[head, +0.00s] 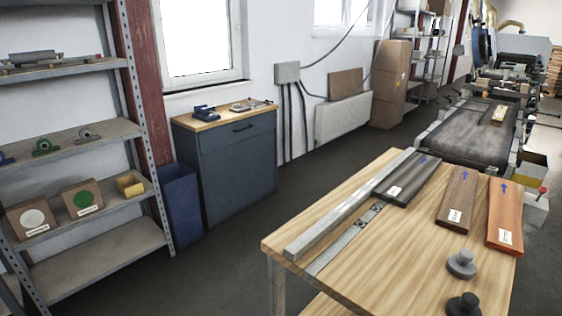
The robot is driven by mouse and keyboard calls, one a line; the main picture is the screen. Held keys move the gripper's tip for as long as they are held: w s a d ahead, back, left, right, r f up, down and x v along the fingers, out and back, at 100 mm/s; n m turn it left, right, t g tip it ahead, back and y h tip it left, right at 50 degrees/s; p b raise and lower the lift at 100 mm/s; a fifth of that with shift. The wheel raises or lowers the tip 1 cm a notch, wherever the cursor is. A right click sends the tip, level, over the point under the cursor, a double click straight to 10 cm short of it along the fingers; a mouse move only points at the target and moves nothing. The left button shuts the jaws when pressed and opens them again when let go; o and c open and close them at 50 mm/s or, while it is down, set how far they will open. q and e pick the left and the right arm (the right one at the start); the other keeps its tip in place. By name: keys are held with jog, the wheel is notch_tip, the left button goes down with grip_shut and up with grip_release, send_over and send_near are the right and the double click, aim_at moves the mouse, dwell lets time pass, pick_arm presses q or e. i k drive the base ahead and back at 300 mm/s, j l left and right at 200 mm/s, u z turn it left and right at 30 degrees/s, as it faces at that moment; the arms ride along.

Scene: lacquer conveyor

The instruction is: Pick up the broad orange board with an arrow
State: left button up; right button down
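The broad orange board (505,222) lies flat at the right end of the wooden table (375,270), with a blue arrow near its far end and a white label near its close end. A narrower brown board (457,200) with an arrow and label lies just left of it, a small gap apart. A dark grey board (410,184) with an arrow and label lies further left beside a long metal rail. Neither of my grippers shows in the head view.
A metal rail (345,208) runs along the table's left side. Two knob-like pieces, one grey (461,264) and one dark (464,304), stand near the front right. A conveyor (466,131) stands behind the table. Floor to the table's left is clear, before a blue cabinet (238,170).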

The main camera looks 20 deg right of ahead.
aim_at(503, 230)
jog(key=z, duration=2.05)
jog(key=l, duration=1.25)
jog(key=i+l, duration=0.1)
jog(key=l, duration=0.25)
jog(key=i+l, duration=0.1)
jog(key=l, duration=0.25)
jog(key=i+l, duration=0.1)
jog(key=l, duration=0.2)
jog(key=u, duration=0.05)
